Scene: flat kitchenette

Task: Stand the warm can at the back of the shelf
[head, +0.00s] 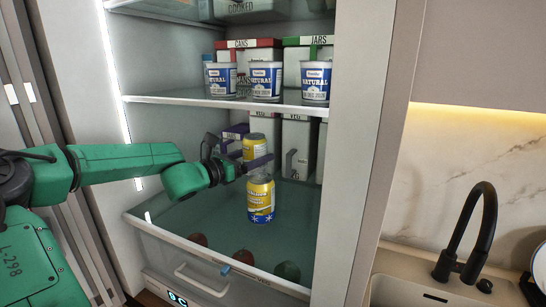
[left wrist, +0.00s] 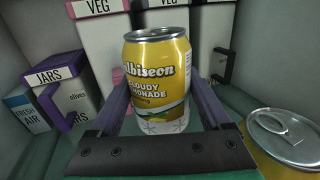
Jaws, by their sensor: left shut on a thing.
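The held can (head: 255,146) is a yellow lemonade can with a pale lower band and faint snowflake outlines; it also fills the middle of the left wrist view (left wrist: 157,85). My left gripper (head: 246,158) is shut on it, one finger on each side, and it looks upright. Its base is hidden in the head view, and I cannot tell whether it touches the shelf. A second yellow can (head: 261,199), with a blue snowflake band, stands in front of it on the lower glass shelf (head: 175,210). The second can's lid shows at right in the left wrist view (left wrist: 284,133). My right gripper is not in view.
White boxes, one labelled VEG (left wrist: 98,40), stand behind the held can. A JARS box (left wrist: 62,90) is at left there. Above, a shelf (head: 215,101) holds several yogurt pots (head: 266,80). The fridge's side wall (head: 352,150) bounds the right; a drawer (head: 205,265) lies below.

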